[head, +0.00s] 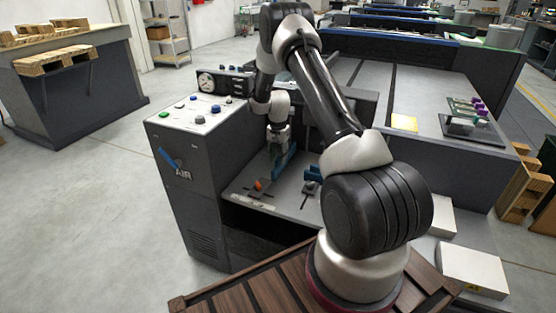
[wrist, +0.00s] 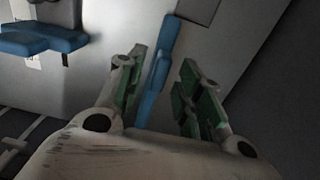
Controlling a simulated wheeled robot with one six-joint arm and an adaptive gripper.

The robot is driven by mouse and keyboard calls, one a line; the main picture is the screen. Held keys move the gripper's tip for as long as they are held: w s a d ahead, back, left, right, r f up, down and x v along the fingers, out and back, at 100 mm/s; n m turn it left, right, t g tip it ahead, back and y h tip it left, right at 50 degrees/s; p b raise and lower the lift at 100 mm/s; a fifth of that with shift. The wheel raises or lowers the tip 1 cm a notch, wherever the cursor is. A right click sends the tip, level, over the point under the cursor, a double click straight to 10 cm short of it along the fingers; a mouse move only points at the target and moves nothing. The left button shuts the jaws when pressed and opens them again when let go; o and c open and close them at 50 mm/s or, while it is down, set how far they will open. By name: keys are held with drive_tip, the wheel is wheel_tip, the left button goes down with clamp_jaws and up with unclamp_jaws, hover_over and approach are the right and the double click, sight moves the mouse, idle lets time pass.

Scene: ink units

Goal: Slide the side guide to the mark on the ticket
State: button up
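My gripper (head: 277,148) points down over the pale feed table, in front of the dark machine. In the wrist view its two green-padded fingers (wrist: 163,72) stand apart. A long blue bar, which looks like the side guide (wrist: 157,75), shows in the gap between them, nearer the left finger; I cannot tell whether they touch. The blue guide also shows in the head view (head: 289,158), just right of my gripper. A second blue part (wrist: 40,40) is at the upper left of the wrist view. A yellow sheet (head: 405,122), possibly the ticket, lies on the machine's top; no mark is readable.
An orange knob (head: 260,184) on a dark plate and another small blue-topped fitting (head: 312,176) sit on the feed table (head: 284,203). The control cabinet (head: 193,190) with coloured buttons stands to the left. A dark block with coloured knobs (head: 470,128) is at the right.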

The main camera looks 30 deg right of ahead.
drive_tip(key=shift+f, duration=0.85)
clamp_jaws()
drive_tip(key=shift+s+d, duration=0.75)
drive_tip(key=shift+s, duration=0.2)
drive_tip(key=shift+s+d, duration=0.7)
drive_tip(key=shift+s, duration=0.2)
unclamp_jaws()
drive_tip(key=shift+s+d, duration=0.1)
